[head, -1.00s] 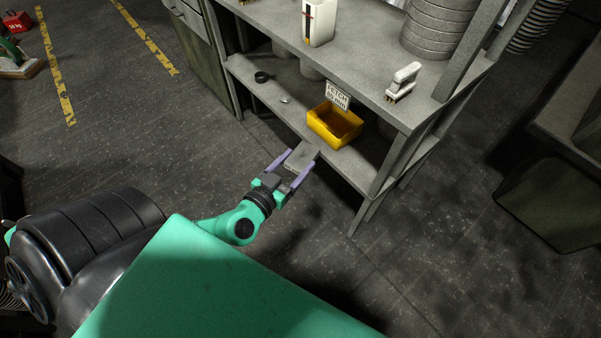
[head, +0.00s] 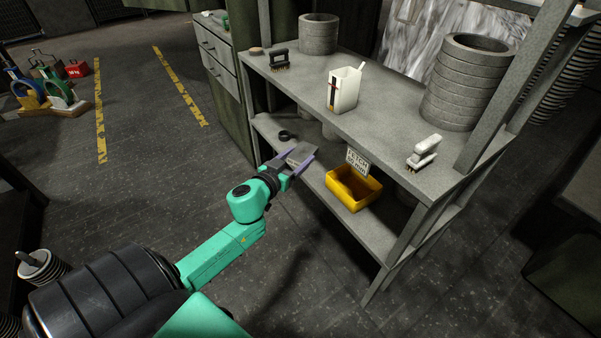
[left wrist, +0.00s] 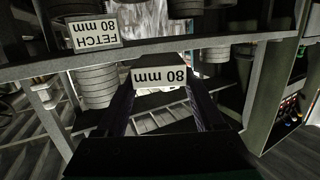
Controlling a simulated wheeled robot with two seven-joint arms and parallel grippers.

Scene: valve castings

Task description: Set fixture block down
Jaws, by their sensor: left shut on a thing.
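My left gripper (head: 293,165) is shut on the fixture block (head: 300,154), a flat grey piece. In the head view the block is at the front of the lower shelf (head: 264,128), left of the yellow bin. Whether it touches the shelf cannot be told. In the left wrist view the fixture block (left wrist: 160,77) is between the two fingers and bears an upside-down "80 mm" label. My right gripper is not in view.
A yellow bin (head: 352,197) with a "FETCH 80 mm" sign (head: 357,161) stands on the lower shelf. A black ring (head: 285,135) lies behind the block. The upper shelf holds a white jug (head: 343,89), brushes and stacked rings (head: 467,85).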

